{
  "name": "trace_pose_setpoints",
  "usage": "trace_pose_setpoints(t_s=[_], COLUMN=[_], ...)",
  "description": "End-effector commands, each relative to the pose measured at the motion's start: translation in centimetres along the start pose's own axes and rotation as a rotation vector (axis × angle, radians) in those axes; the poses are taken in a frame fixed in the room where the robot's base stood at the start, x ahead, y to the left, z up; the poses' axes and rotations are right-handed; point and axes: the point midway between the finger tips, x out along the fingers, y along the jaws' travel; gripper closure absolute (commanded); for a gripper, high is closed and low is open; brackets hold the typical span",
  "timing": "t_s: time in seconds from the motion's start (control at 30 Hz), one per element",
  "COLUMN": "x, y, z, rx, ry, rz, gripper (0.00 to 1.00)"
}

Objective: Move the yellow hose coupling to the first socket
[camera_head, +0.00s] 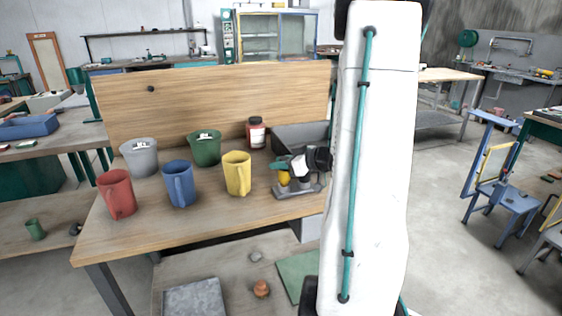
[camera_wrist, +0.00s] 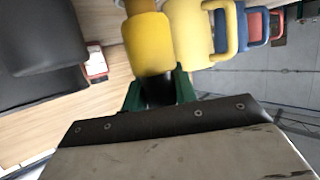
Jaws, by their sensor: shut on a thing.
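My gripper (camera_head: 281,167) is over the right part of the wooden table, its green fingers seen side-on. In the wrist view my gripper (camera_wrist: 160,92) is shut on the yellow hose coupling (camera_wrist: 147,44), with green fingers on both sides of its dark lower end. The coupling also shows as a small yellow part (camera_head: 284,179) in the head view. It is close to a grey metal stand (camera_head: 298,191) on the table; I cannot tell whether they touch. No socket can be made out clearly, and my arm hides part of this area.
A yellow jug (camera_head: 237,173) stands left of the gripper, with blue (camera_head: 179,184), red (camera_head: 117,194), green (camera_head: 204,149) and grey (camera_head: 139,158) jugs farther left.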

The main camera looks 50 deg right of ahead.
Motion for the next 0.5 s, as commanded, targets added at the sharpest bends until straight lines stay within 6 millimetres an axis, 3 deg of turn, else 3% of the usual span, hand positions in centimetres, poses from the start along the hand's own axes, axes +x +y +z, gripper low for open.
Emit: trace_pose_setpoints(t_s=[0.5], x=[0.5], y=[0.0], z=[1.2], rx=[0.001], ry=[0.000], rz=[0.000], gripper=[0.98])
